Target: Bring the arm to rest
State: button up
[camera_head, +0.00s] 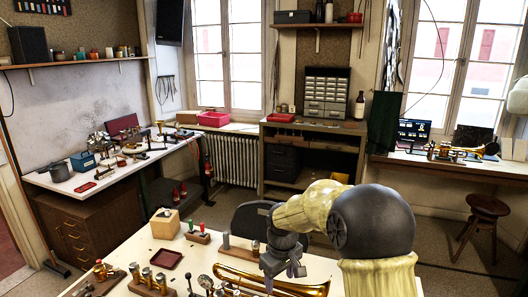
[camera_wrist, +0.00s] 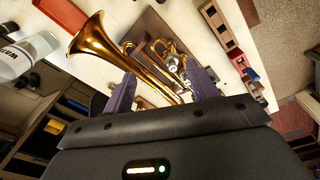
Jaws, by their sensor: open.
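My gripper (camera_head: 293,268) is over the near white workbench in the head view, pointing down. In the wrist view its two dark fingers (camera_wrist: 163,90) stand wide apart with no object gripped. A brass horn (camera_wrist: 97,45) shows beyond the fingers, its bell at the upper left and its tubing running down between them. In the head view a long brass piece (camera_head: 240,277) lies on the bench beside and partly behind my gripper. Whether a finger touches the horn cannot be told.
The near bench (camera_head: 128,252) also holds a wooden block (camera_head: 165,224), a dark red tray (camera_head: 168,259) and several valve parts in stands. A dark chair (camera_head: 250,220) stands just behind it. A stool (camera_head: 483,222) is at the right. Open floor lies between the benches.

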jog(key=s+d+m, duration=0.4)
jog(key=s+d, duration=0.1)
jog(key=s, duration=0.5)
jog(key=s+d+m+t, duration=0.1)
jog(key=s+d+m, duration=0.2)
jog(key=s+d, duration=0.3)
jog(key=s, duration=0.4)
jog(key=shift+m+t, duration=0.3)
jog(key=shift+m, duration=0.1)
jog(key=shift+r, duration=0.1)
